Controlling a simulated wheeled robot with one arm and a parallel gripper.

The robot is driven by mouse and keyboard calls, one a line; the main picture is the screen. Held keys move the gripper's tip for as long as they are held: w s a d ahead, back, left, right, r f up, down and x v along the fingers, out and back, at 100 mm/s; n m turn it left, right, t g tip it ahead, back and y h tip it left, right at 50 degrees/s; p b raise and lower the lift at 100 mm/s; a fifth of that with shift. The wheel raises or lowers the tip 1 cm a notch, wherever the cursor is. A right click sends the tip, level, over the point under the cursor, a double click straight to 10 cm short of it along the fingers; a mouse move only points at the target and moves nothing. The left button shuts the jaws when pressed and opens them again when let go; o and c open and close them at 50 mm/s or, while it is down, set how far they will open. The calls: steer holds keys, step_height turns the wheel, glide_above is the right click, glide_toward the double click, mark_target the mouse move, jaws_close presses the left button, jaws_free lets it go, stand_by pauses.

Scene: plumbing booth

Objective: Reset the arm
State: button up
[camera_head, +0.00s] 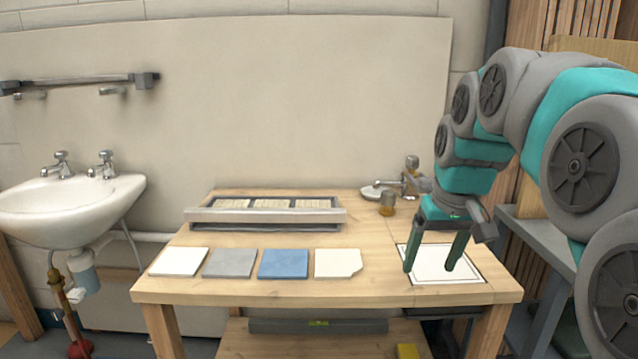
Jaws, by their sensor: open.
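My gripper (434,266) hangs from the arm at the right of the view. Its two green fingers point down and stand apart, with nothing seen between them. The fingertips are over the white square with a dark outline (440,274) at the right end of the wooden table (225,292). I cannot tell whether the fingertips touch it. My arm arches in from the right edge, bent down toward the table.
Several tiles lie in a row, including a grey tile (230,263) and a blue tile (283,264). Behind them is a tray with a pale bar (265,215). A brass tap fitting (411,175) stands at the back right. A sink (70,205) is on the left wall.

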steer(key=s+a+f+g, duration=0.2)
steer(key=s+f, duration=0.7)
steer(key=s, duration=0.5)
steer(key=s+a+f+g, duration=0.2)
steer(key=s+f, duration=0.8)
steer(key=s, duration=0.5)
steer(key=shift+f+m+g+h, duration=0.25)
steer(key=shift+m+g+h, duration=0.05)
